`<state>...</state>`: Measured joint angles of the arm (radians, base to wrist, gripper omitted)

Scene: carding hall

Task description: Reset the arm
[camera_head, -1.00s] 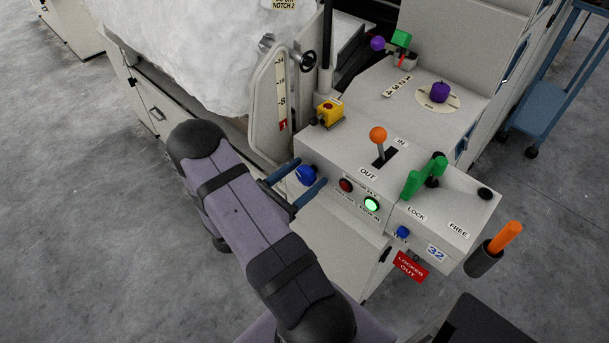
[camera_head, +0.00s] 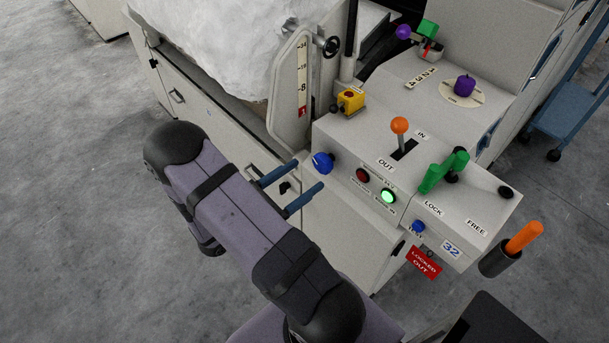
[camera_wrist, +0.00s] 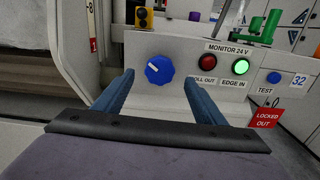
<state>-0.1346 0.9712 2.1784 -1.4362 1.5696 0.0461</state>
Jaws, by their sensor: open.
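My gripper (camera_head: 291,187) is open, its two blue fingers apart with nothing between them. In the head view it is to the left of the control box's front face, short of the blue knob (camera_head: 322,162). In the wrist view the blue knob (camera_wrist: 159,69) shows beyond the gap between the fingertips (camera_wrist: 158,78), with its white pointer mark turned to the upper left. The fingers look clear of the knob. My arm covers part of the machine's lower front.
Right of the knob are a dark red lamp (camera_head: 362,175) and a lit green lamp (camera_head: 388,196). The box carries an orange-knobbed lever (camera_head: 400,126) and a green handle (camera_head: 440,172). A red "LOCKED OUT" tag (camera_head: 423,262) hangs below. Open floor lies left.

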